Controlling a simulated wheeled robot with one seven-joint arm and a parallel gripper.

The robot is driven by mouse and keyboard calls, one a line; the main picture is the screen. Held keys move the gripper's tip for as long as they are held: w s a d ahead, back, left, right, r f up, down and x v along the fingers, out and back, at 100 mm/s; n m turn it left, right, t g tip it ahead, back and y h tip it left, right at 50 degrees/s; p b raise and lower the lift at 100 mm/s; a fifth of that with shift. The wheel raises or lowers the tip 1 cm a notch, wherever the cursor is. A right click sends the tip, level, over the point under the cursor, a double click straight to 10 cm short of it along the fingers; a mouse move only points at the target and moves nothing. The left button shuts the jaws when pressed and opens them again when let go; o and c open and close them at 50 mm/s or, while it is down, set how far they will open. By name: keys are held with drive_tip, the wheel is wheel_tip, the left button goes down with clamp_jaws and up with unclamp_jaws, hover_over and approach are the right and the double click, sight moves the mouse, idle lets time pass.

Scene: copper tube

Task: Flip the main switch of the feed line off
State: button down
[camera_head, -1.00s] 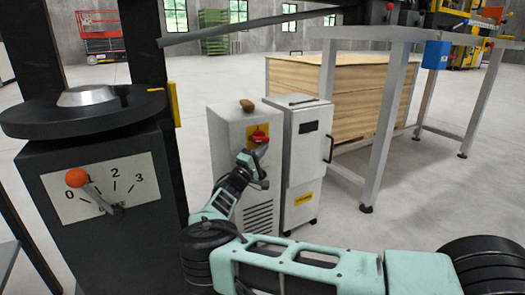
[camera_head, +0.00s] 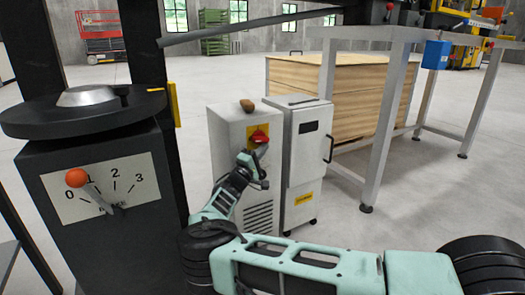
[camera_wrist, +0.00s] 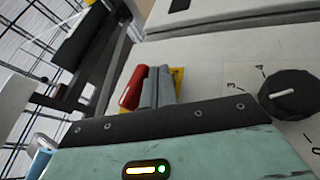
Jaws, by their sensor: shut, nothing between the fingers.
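The main switch is a red handle on a yellow plate (camera_head: 258,131), on the upper front of a light grey cabinet (camera_head: 228,122). In the wrist view the red handle (camera_wrist: 133,87) shows just left of my gripper's fingers, with part of the yellow plate behind. My gripper (camera_head: 262,150) is at the switch, its fingers shut. In the wrist view my gripper (camera_wrist: 158,84) is close beside the red handle. I cannot tell whether they touch. The lower part of the switch is hidden behind my fingers.
A black rotary knob (camera_wrist: 290,94) sits right of the switch in the wrist view.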

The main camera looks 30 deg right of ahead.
drive_tip(key=p+v, duration=0.3)
drive_tip(key=v, duration=0.9)
drive_tip(key=shift+d, duration=0.15)
